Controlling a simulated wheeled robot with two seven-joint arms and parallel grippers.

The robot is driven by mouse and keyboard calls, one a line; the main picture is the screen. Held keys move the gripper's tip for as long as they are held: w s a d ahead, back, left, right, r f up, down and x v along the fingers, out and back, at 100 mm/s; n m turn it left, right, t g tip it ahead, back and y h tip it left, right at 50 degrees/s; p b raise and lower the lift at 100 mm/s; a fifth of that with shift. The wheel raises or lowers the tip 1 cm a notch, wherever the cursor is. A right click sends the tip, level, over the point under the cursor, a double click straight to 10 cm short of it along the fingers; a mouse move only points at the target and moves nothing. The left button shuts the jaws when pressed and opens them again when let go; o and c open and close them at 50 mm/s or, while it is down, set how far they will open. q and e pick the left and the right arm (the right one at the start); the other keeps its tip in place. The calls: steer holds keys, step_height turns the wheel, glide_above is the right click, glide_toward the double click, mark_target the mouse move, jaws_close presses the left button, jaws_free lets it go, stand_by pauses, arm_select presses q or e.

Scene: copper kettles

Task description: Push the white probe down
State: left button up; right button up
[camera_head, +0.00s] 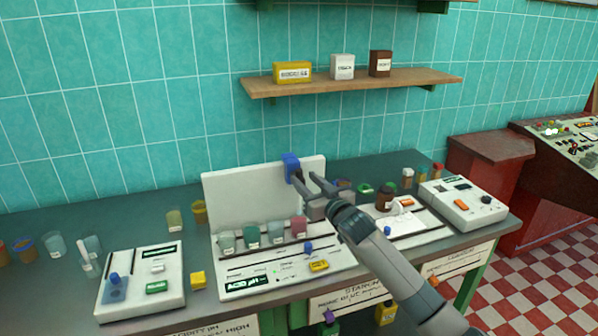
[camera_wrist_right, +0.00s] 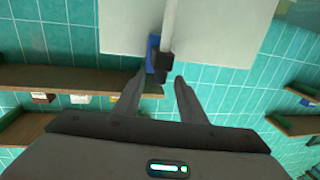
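The white probe (camera_wrist_right: 170,22) shows in the right wrist view as a pale rod running from a black holder (camera_wrist_right: 163,66) beside a blue clamp (camera_wrist_right: 153,50). In the head view the blue clamp (camera_head: 291,166) sits at the top of the upright white panel (camera_head: 240,195); I cannot make out the probe there. My right gripper (camera_head: 305,176) is at the clamp. In the wrist view the right gripper (camera_wrist_right: 158,78) has its fingers apart, with the black holder at the gap between the tips. I cannot tell whether they touch. My left gripper is not in view.
Several cups (camera_head: 252,237) stand in a row on the white station base (camera_head: 240,290) below the panel. A white device (camera_head: 143,280) is at left, another (camera_head: 462,203) at right. A wooden shelf (camera_head: 350,82) with small boxes hangs above. Glassware stands on the dark counter.

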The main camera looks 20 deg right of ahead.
mark_target(301, 176)
steer(key=shift+w+a+p, duration=0.25)
steer(key=shift+w, duration=0.9)
steer(key=shift+w+a+p, duration=0.25)
steer(key=shift+w, duration=0.85)
steer(key=shift+c, duration=0.2)
